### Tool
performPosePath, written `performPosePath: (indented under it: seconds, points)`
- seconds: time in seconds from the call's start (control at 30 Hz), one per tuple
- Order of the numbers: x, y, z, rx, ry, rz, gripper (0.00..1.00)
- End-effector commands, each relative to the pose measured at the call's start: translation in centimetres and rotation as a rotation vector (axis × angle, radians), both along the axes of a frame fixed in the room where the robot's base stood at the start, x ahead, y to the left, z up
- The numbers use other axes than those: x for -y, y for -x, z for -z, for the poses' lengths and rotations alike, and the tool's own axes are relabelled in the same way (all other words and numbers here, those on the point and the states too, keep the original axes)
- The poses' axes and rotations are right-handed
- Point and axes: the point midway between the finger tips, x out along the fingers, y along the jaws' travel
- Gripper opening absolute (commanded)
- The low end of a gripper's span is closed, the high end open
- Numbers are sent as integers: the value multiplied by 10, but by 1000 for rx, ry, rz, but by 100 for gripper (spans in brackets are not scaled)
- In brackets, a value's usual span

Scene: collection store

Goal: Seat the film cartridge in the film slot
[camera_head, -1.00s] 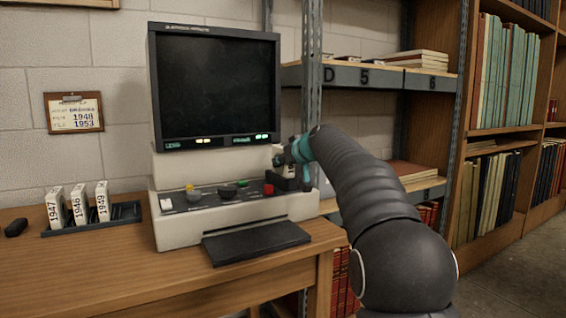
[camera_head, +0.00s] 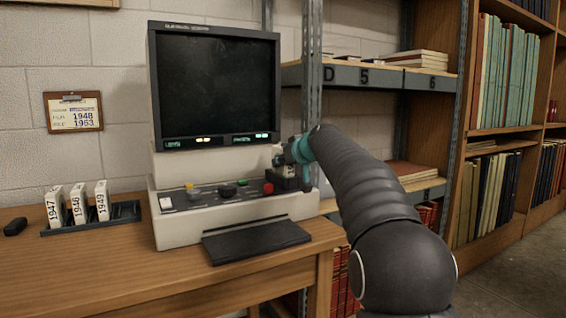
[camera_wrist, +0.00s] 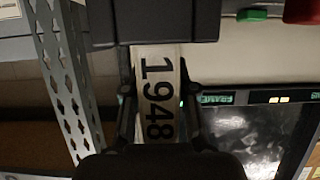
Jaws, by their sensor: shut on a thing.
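The film cartridge (camera_wrist: 160,95), white with a black 1948 label, is held between the fingers of my gripper (camera_wrist: 158,100) in the wrist view. Its far end meets the edge of a dark housing (camera_wrist: 165,22), which appears to hold the film slot. The slot opening is hidden, and I cannot tell how deep the cartridge sits. In the head view the dark slot block (camera_head: 284,182) is at the right end of the reader's console, with my gripper (camera_head: 283,163) right above it. The fingers and cartridge are too small and dark to make out there.
The film reader (camera_head: 215,85) stands on a wooden desk (camera_head: 130,285), with knobs and a red button (camera_head: 268,188) beside the slot block. A rack (camera_head: 125,212) with cartridges 1947, 1946 and 1949 is at left. A metal shelf post (camera_head: 312,90) rises close behind my gripper.

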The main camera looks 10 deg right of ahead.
Motion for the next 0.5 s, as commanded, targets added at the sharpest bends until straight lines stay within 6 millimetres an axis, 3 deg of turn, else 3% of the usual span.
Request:
performPosePath:
  seconds: [0.47, 0.5]
  points:
    - [0, 0, 9, 1, 0, 0, 0]
    - [0, 0, 7, 1, 0, 0, 36]
